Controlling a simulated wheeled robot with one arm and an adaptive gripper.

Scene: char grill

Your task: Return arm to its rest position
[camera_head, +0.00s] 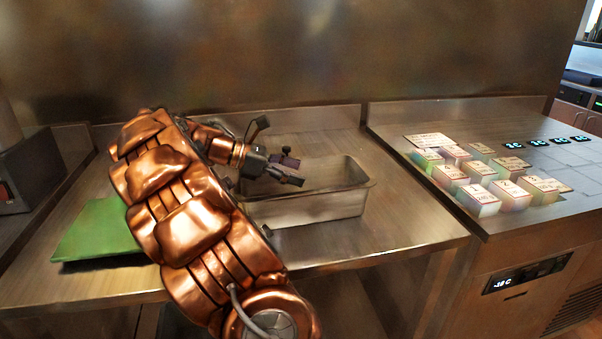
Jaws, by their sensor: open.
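My copper-coloured arm reaches up from the bottom of the head view and bends over the steel table. My gripper (287,166) is dark, open and seems empty. It points right, at or just above the left part of a rectangular metal pan (315,211). I cannot tell whether the fingers touch the pan's rim. The near wall and right end of the pan show; its left end is partly behind the gripper and arm.
A green board (95,232) lies on the table left of my arm, partly hidden by it. A counter at right holds several labelled containers (478,197). A steel wall stands behind. Bare table (400,225) shows right of the pan. A dark appliance (38,172) is at far left.

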